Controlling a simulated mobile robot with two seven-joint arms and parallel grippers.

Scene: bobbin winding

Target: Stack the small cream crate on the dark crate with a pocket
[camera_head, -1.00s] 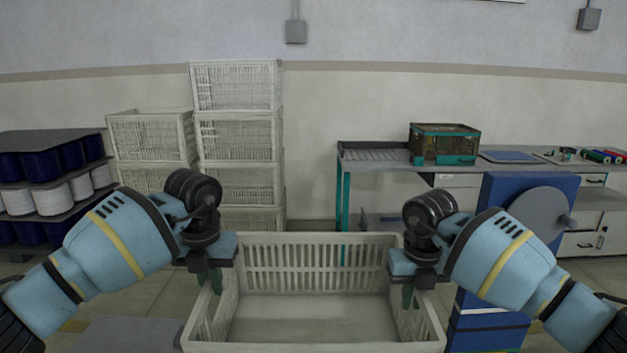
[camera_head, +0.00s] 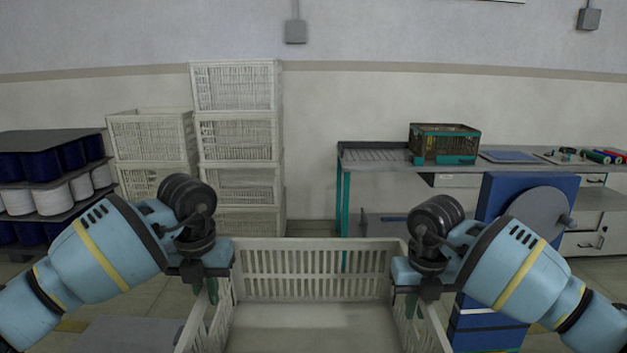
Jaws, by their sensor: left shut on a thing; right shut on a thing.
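A cream slatted crate (camera_head: 315,272) is held in front of me, upright and open at the top; it looks empty, and its near side is cut off by the bottom of the picture. My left gripper (camera_head: 212,288) is shut on its left wall. My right gripper (camera_head: 410,301) is shut on its right wall. The dark crate with a pocket cannot be made out; what lies under the held crate is hidden.
Cream crates (camera_head: 236,135) stand stacked by the back wall. A shelf of blue and white spools (camera_head: 48,199) is at left. A workbench (camera_head: 375,155) at right bears a dark and green crate (camera_head: 445,144). A blue machine with a grey disc (camera_head: 537,214) stands behind my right arm.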

